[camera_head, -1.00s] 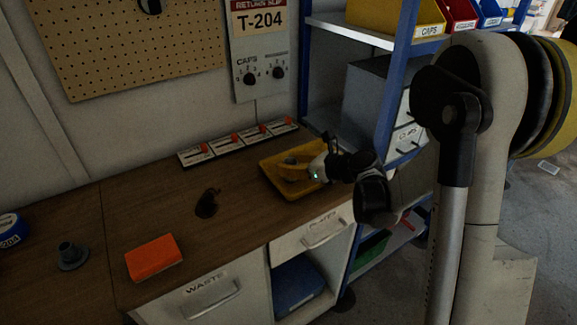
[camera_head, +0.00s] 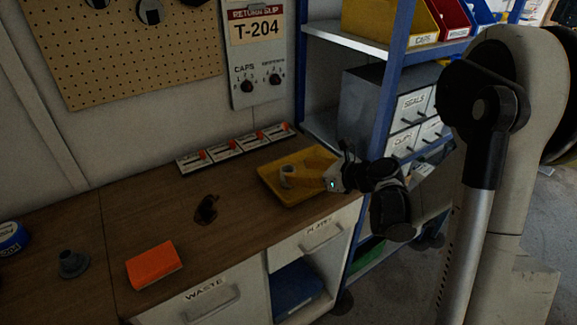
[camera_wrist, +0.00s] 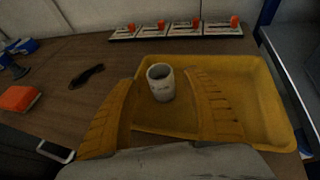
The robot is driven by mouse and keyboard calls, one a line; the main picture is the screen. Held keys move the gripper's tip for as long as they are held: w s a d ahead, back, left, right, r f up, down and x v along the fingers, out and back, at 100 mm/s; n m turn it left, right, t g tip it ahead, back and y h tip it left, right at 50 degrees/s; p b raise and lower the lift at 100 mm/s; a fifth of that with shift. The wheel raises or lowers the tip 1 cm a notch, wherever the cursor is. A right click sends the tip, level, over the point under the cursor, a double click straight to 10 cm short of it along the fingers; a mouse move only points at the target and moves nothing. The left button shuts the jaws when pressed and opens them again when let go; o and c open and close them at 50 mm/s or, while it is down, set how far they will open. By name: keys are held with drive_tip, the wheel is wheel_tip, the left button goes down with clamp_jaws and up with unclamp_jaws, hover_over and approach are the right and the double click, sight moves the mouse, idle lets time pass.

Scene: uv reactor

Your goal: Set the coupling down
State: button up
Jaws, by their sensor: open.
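The coupling, a short pale grey hollow cylinder (camera_wrist: 161,83), stands upright in the yellow tray (camera_wrist: 268,112), toward its left side. In the head view the coupling (camera_head: 287,176) shows at the left part of the tray (camera_head: 290,199). My gripper (camera_wrist: 164,90) is open. Its two yellow fingers are spread on either side of the coupling, with a visible gap on each side. In the head view my gripper (camera_head: 306,178) reaches into the tray from the right.
Several switches with red levers (camera_head: 236,146) line the wall behind the tray. An orange block (camera_head: 154,265), a dark grey flanged part (camera_head: 72,262) and a dark curled object (camera_head: 206,208) are on the bench left of the tray. A blue-framed shelf (camera_head: 378,120) stands at right.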

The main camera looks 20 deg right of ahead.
drive_tip(key=s+a+r+n+g+h, duration=0.1)
drive_tip(key=s+r+n+h, duration=0.2)
drive_tip(key=s+n, duration=0.9)
drive_tip(key=s+a+r+n+g+h+p, duration=0.1)
drive_tip(key=s+r+n+h, duration=0.3)
drive_tip(key=s+n, duration=0.9)
drive_tip(key=n+g, duration=0.1)
drive_tip(key=n, duration=0.2)
drive_tip(key=shift+s+r+n+g+h, duration=0.2)
drive_tip(key=shift+n+g+h, duration=0.1)
drive_tip(key=shift+n+h, duration=0.1)
